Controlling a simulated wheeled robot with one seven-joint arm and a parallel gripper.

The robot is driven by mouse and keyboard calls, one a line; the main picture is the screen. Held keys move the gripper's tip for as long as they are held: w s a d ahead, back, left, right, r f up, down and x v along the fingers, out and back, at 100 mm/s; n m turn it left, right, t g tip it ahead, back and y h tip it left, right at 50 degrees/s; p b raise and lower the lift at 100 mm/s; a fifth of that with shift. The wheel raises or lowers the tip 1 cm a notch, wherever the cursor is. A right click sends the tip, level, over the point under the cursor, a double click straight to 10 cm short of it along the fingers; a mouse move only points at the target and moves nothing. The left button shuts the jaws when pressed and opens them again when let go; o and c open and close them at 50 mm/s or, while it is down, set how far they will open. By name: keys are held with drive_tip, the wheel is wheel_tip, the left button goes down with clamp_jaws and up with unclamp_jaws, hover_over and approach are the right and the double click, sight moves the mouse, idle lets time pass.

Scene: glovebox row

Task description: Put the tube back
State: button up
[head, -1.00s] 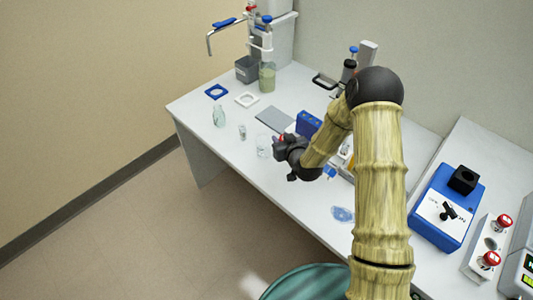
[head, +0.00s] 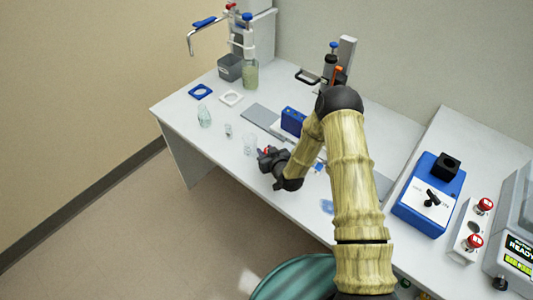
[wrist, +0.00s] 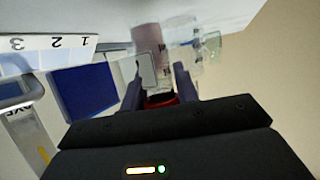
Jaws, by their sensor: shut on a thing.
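My gripper (head: 266,165) is shut on a tube (wrist: 147,45) with a red cap (wrist: 160,101). In the wrist view the tube is pinkish and see-through, pointing away between the two fingers. In the head view only a bit of red (head: 264,151) shows at the jaws, near the bench's front edge. A blue rack (head: 292,121) stands on the bench behind my gripper, partly hidden by my arm. In the wrist view a blue block (wrist: 82,93) and a white strip numbered 1, 2, 3 (wrist: 45,52) lie left of the tube.
A grey plate (head: 261,117) lies behind the beaker. A blue device (head: 429,195) sits at the right. The bench's left front is mostly clear.

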drive_tip(key=shift+f, duration=0.75)
drive_tip(key=shift+f, duration=0.2)
drive_tip(key=o, duration=1)
drive_tip(key=shift+s+r, duration=0.1)
drive_tip(key=shift+r, duration=0.15)
drive_tip(key=b+v, duration=0.2)
drive_tip(key=v, duration=1)
drive_tip(key=shift+d+f, duration=0.1)
